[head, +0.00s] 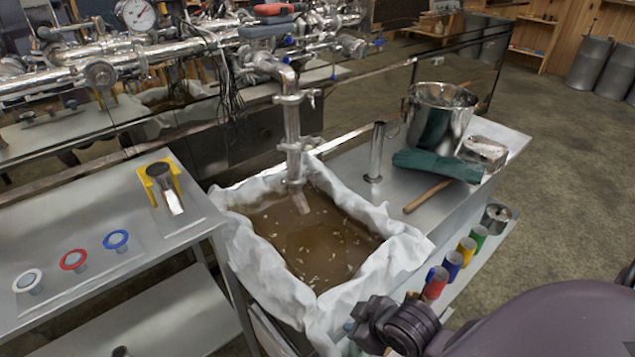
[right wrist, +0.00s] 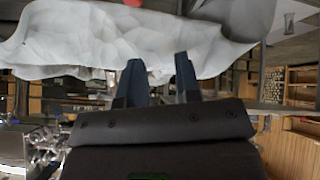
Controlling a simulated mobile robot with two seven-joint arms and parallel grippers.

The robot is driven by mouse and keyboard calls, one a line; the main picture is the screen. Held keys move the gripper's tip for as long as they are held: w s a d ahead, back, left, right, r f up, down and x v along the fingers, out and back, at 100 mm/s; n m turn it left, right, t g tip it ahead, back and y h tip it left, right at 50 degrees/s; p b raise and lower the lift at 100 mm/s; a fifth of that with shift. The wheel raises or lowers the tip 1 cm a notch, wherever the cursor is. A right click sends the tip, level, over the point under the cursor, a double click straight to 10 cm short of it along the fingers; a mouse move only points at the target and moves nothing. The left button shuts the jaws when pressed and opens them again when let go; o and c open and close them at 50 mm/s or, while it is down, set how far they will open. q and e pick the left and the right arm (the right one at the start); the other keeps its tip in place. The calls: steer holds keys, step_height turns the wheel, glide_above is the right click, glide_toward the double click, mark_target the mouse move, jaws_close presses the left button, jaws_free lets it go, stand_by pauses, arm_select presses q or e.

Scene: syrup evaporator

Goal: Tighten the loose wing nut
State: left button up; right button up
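A vertical steel pipe (head: 292,125) comes down from the overhead pipework into the cloth-lined basin of brown liquid (head: 320,240). An upper clamp (head: 290,98) with a small piece sticking out to its right (head: 313,94) and a lower clamp (head: 298,145) sit around it. The protruding pieces may be wing nuts; they are too small to tell which is loose. My right gripper (right wrist: 159,65) has its two dark blue fingers apart with nothing between them. In the head view my right wrist is low, at the basin's front right, away from the clamps. My left gripper is not in view.
A metal bucket (head: 440,118), a green cloth (head: 438,165) and an upright metal tube (head: 376,152) stand on the right counter. Several colored cups line the right-hand shelf. The left table (head: 110,280) holds colored rings and a yellow holder (head: 160,180). White cloth (head: 375,268) overhangs the basin near my right wrist.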

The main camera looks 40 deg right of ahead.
steer(key=w+d+r+n+t+y, duration=0.1)
steer(key=w+d+n+t, duration=0.15)
steer(key=w, duration=0.55)
steer(key=n+t, duration=0.4)
steer(key=t, duration=0.7)
glide_toward(315, 148)
steer(key=shift+m, duration=0.35)
steer(key=b+x, duration=0.1)
steer(key=x, duration=0.8)
steer(key=shift+s, duration=0.1)
jaws_close()
